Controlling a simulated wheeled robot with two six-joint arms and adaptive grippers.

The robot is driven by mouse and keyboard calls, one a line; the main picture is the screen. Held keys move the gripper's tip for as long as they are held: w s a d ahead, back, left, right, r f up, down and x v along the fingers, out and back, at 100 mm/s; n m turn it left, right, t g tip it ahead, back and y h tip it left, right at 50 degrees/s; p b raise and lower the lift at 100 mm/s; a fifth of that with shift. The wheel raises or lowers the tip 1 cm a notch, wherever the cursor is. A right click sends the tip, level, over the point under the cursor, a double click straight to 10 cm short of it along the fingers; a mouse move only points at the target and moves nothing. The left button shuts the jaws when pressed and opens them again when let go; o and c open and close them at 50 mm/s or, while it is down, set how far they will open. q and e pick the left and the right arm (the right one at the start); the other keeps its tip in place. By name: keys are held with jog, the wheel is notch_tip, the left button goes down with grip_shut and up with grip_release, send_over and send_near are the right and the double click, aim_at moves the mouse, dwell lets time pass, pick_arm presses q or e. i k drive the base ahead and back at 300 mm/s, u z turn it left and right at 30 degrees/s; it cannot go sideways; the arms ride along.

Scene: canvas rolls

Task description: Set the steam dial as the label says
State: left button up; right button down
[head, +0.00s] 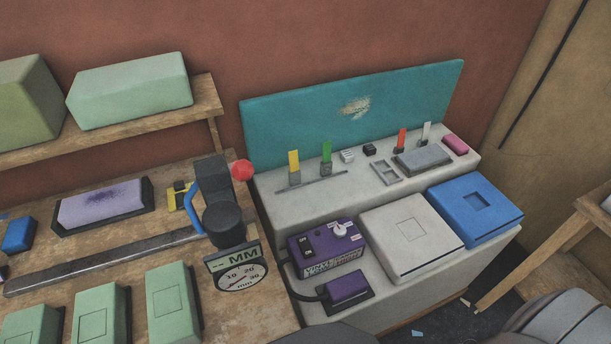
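A purple control box (300,262) sits on the grey bench, left of a white square block. A round white dial (341,230) with small pale marks around it is on its top right. The marks are too small to read, and so is the way the dial points. Two dark switches with small lettering are on the left of its top. A pale label (332,262) on its front has dark print that seems to begin "VINYL"; the rest is unclear. A cable runs from the box to a smaller purple block (348,286) in front. Neither gripper is in view.
A black device (222,215) with a red ball, blue handle and "MM" gauge (241,275) stands left of the box. A white block (411,239) and a blue block (475,209) stand right. Colored levers (326,156) stand behind, before a teal panel (350,100).

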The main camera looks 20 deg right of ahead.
aim_at(339, 230)
jog(key=z, duration=0.95)
